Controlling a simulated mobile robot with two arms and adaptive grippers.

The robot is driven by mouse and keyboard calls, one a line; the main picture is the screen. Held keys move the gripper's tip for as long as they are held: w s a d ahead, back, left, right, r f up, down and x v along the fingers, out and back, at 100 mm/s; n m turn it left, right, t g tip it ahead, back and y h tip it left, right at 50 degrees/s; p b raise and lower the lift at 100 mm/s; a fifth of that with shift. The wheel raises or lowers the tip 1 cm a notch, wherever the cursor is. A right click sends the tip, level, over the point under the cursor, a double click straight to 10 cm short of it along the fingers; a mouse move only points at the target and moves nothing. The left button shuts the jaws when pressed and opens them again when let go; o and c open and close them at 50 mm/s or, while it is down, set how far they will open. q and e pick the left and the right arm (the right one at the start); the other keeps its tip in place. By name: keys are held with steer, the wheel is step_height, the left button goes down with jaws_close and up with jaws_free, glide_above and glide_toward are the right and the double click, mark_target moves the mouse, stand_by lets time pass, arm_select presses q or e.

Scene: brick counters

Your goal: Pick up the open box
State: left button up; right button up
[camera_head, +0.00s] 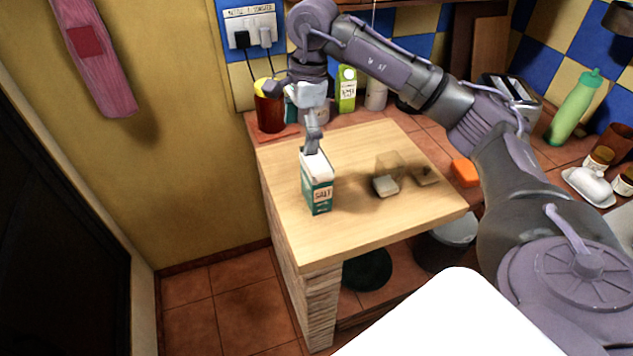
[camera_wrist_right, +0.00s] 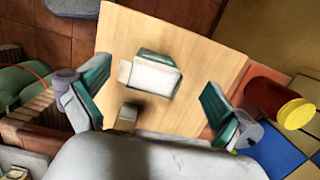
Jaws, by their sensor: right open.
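The green and white box marked "SALT" (camera_head: 319,196) stands upright near the left edge of the wooden counter top (camera_head: 360,232). In the right wrist view the box (camera_wrist_right: 155,76) shows from above, with a white top and a flap sticking out on its left. My right gripper (camera_head: 312,140) points down just above the box. In the right wrist view its two fingers are wide apart, one on each side of the box, with nothing held. Whether the fingertips reach below the box top is hard to tell. My left gripper is not in view.
A small whitish block (camera_head: 385,186) and a clear box-like thing lie to the right on the wood. An orange block (camera_head: 465,172) sits on the tiled counter. A red jar with a yellow top (camera_head: 269,107) and a green carton (camera_head: 346,89) stand behind. The front of the wood is clear.

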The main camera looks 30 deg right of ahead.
steer(key=r+h, duration=0.1)
steer(key=h, duration=0.1)
glide_above(316, 162)
steer(key=shift+m, duration=0.3)
steer(key=f, duration=0.2)
steer(key=f+p, duration=0.1)
steer(key=f, duration=0.3)
steer(key=shift+s+d+f, duration=0.2)
steer(key=shift+d+f, duration=0.15)
steer(key=shift+f, duration=0.05)
steer(key=shift+f+p, duration=0.3)
steer(key=shift+f, duration=0.3)
steer(key=shift+a+f, duration=0.15)
steer(key=shift+f, duration=0.1)
steer(key=f+p, duration=0.1)
steer(key=f, duration=0.1)
steer(key=f+p, duration=0.1)
steer(key=shift+w+a+f, duration=0.15)
steer(key=shift+a+f, duration=0.05)
steer(key=shift+f, duration=0.65)
steer(key=c, duration=1.3)
steer(key=shift+o, duration=0.2)
steer(key=shift+r, duration=0.15)
